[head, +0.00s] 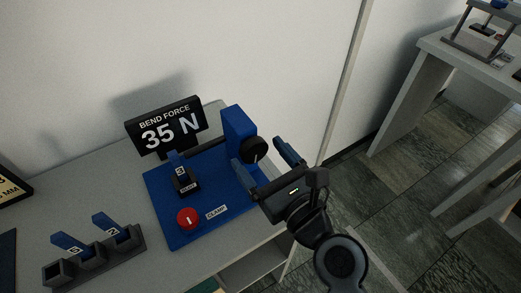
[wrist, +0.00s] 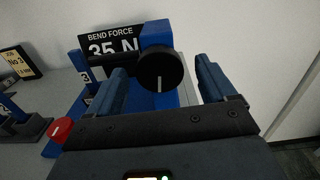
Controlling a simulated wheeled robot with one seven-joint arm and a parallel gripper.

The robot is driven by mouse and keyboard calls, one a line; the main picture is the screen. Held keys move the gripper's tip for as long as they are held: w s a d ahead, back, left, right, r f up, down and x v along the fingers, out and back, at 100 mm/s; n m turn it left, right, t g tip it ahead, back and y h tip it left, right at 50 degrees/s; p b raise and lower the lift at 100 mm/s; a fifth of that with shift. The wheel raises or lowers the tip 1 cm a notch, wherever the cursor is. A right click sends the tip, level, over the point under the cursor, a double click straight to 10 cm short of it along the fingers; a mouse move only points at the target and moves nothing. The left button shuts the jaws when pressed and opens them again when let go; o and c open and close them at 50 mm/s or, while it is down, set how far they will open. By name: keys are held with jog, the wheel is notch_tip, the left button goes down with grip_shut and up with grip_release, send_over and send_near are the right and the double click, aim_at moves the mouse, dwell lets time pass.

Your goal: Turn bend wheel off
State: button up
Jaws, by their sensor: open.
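The bend wheel is a black round knob (head: 256,149) with a white mark, on the right face of a blue upright block (head: 236,128). In the wrist view the knob (wrist: 161,72) faces me with its white line pointing down. My gripper (head: 264,158) is open, its two blue fingers on either side of the knob's front. In the wrist view my fingers (wrist: 163,84) stand left and right of the knob with gaps, apart from it. A sign (head: 166,125) behind reads "BEND FORCE 35 N".
A red clamp knob (head: 188,218) and a small holder (head: 185,184) with a blue strip stand on the blue base plate (head: 164,214). A dark rack (head: 94,256) with blue strips is at front left. Another table (head: 436,45) stands at right beyond open floor.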

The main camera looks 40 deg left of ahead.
jog(key=shift+x, duration=0.8)
jog(key=shift+c, duration=0.5)
jog(key=c, duration=1)
jog(key=shift+o, duration=0.2)
